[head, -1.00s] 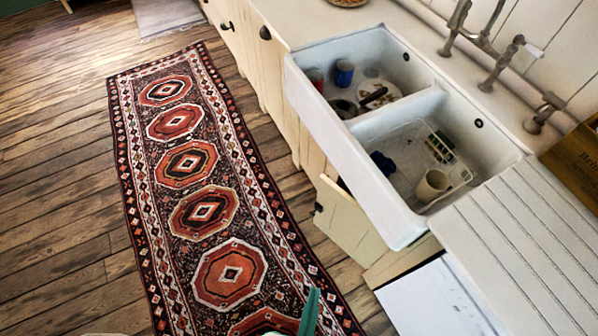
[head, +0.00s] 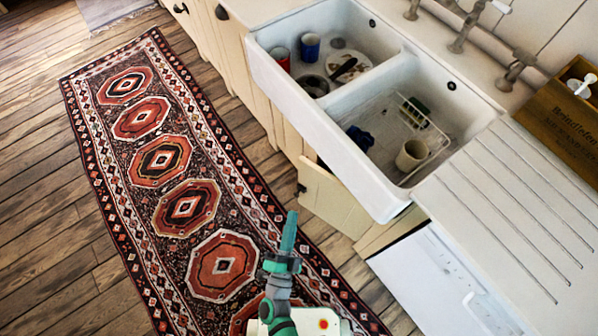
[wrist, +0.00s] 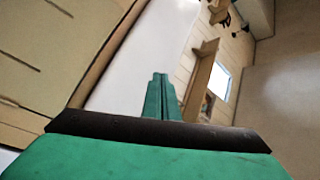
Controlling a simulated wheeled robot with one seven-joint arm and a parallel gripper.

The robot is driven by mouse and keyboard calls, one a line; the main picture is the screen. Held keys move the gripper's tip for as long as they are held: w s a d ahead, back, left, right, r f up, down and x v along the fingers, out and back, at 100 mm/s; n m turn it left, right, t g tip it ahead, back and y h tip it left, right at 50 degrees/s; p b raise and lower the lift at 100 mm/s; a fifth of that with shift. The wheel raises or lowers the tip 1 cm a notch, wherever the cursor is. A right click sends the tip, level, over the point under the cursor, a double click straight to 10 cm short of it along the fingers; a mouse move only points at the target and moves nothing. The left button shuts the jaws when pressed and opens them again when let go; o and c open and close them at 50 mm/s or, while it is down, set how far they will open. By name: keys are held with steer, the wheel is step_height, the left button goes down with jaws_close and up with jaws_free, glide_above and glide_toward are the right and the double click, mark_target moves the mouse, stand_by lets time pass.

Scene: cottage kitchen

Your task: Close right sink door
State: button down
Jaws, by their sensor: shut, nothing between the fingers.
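The right sink door (head: 336,199) is a cream wooden panel below the white double sink (head: 345,150) in the head view. It stands ajar, swung out from the cabinet, with a dark gap along its upper left edge and a dark metal fitting there. My green gripper (head: 291,214) is shut and empty over the rug, left of and apart from the door in the picture. In the wrist view my gripper's fingertips (wrist: 158,78) are together. A wooden panel edge-on, perhaps the door (wrist: 203,68), shows beyond them; I cannot be sure.
A white appliance (head: 440,285) stands right of the door under the draining board (head: 520,210). The sink holds cups and a rack (head: 425,125). A patterned rug (head: 185,205) covers the open wooden floor at left. A wooden box (head: 560,120) stands on the counter.

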steer(key=w+a+f+m+g+h, duration=0.1)
steer(key=w+a+f+m+h, duration=0.1)
steer(key=w+f+m+h, duration=0.35)
steer(key=m+g+h, duration=0.1)
steer(key=m+g, duration=0.3)
steer(key=m, duration=0.2)
glide_toward(304, 165)
steer(key=x, duration=0.6)
steer(key=shift+w+d, duration=0.2)
